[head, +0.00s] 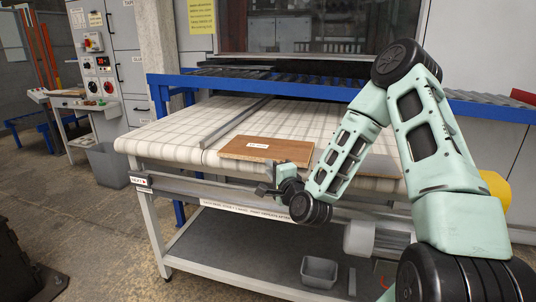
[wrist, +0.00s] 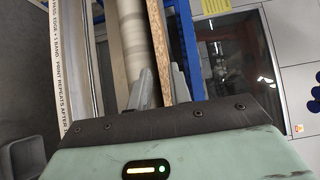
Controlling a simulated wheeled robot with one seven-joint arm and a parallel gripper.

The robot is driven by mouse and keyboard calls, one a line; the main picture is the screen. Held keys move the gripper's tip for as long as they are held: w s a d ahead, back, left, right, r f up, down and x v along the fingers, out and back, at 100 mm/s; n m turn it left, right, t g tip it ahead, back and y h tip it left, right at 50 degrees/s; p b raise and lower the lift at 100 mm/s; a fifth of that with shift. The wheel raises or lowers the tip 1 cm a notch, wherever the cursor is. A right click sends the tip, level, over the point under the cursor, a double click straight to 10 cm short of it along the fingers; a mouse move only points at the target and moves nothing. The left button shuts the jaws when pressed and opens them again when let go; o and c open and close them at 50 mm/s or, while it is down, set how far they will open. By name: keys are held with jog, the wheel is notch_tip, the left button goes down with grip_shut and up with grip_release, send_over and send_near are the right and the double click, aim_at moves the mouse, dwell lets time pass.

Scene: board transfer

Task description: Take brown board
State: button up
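The brown board (head: 266,150) lies flat on the cream belt table, near its front edge, with a white label on top. My gripper (head: 268,182) is at the board's front edge in the head view. In the wrist view my gripper (wrist: 163,84) has its two grey fingers apart, one on each side of the board's speckled edge (wrist: 159,45). It looks open, with no firm grip visible. The finger contact with the board is too small to tell.
The belt table (head: 165,137) has a metal rail (head: 235,122) across it, left of the board. A blue roller frame (head: 200,80) runs behind. A grey bin (head: 319,271) sits on the lower shelf. A larger grey bin (head: 107,165) stands at left.

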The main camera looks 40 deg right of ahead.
aim_at(261, 160)
jog(key=shift+w+d+r+p, duration=0.1)
jog(key=shift+w+d+p, duration=0.1)
jog(key=shift+w, duration=1.35)
jog(key=shift+w+d+p, duration=0.15)
jog(key=shift+w+p, duration=0.05)
jog(key=shift+w, duration=1.3)
grip_shut()
